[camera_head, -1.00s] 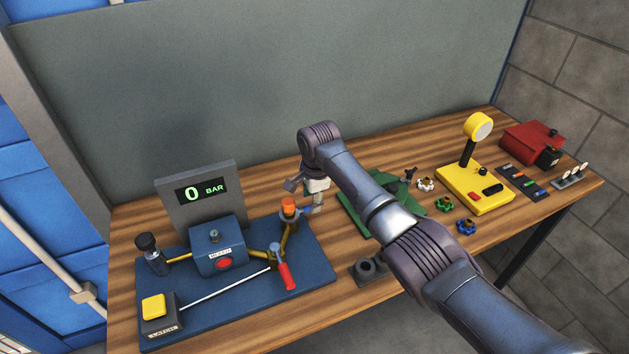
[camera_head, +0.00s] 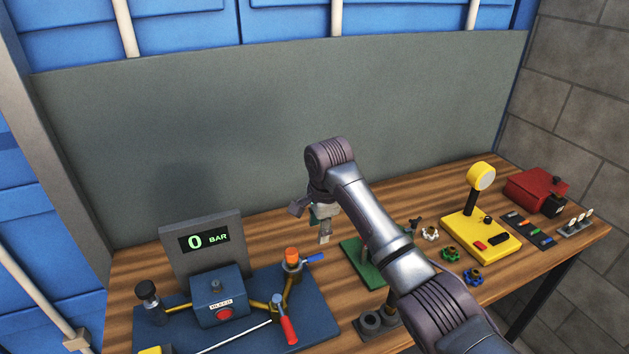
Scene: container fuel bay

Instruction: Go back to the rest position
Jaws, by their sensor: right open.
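My right arm comes in from the bottom right of the head view. Its gripper (camera_head: 318,226) hangs above the wooden bench (camera_head: 232,226), open and empty, between the blue rig board and the green stand. The arm hides part of the bench behind it. Near the gripper, on its left, stands a valve with an orange cap (camera_head: 291,254) and a blue lever (camera_head: 315,258). My left gripper is not in view.
A display (camera_head: 202,241) reads 0 BAR behind the blue bleed box (camera_head: 219,299). The green stand (camera_head: 361,262), a yellow gauge base (camera_head: 480,238) and a red box (camera_head: 535,190) stand to the right.

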